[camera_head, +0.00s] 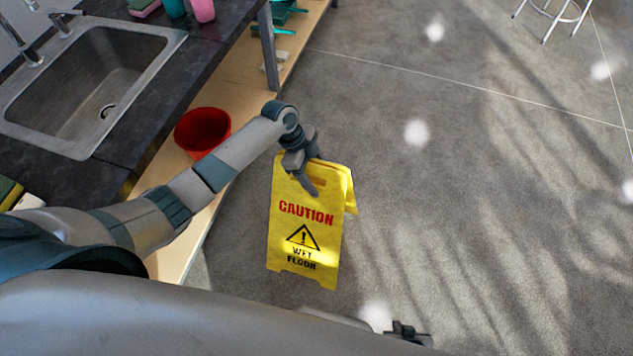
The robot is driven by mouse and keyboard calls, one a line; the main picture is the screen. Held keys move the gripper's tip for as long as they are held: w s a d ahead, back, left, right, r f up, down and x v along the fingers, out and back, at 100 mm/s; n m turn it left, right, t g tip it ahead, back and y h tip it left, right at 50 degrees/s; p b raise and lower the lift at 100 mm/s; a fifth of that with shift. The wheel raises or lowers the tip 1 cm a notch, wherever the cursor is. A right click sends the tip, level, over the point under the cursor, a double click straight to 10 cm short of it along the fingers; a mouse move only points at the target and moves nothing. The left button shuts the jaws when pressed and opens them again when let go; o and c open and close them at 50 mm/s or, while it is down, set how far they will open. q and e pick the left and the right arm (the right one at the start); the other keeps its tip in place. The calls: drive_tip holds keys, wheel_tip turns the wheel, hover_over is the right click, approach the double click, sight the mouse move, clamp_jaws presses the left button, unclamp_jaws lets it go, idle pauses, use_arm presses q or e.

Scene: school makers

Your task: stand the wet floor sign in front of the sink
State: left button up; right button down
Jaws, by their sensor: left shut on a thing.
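The yellow wet floor sign (304,238) is in the middle of the head view, spread like an A-frame and roughly upright, with its CAUTION face toward me. My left gripper (314,178) is shut on the sign's top edge. I cannot tell whether the sign's feet touch the floor. The metal sink (75,95) is set in the dark counter at the upper left, with the sign to the right of that counter. My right gripper (408,332) shows only in small part at the bottom edge, and its fingers cannot be made out.
A red bucket (203,130) stands on the wooden lower shelf (180,225) under the dark counter (150,110). A metal counter leg (268,50) stands beyond it. A stool (555,15) is at the top right. The grey floor (480,190) to the right is clear.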

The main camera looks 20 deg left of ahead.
idle(0.3)
use_arm(q)
drive_tip(key=shift+w+f, duration=0.1)
drive_tip(key=shift+f, duration=1.8)
drive_tip(key=o, duration=2.1)
drive_tip(key=v, duration=1.2)
drive_tip(key=shift+d, duration=0.1)
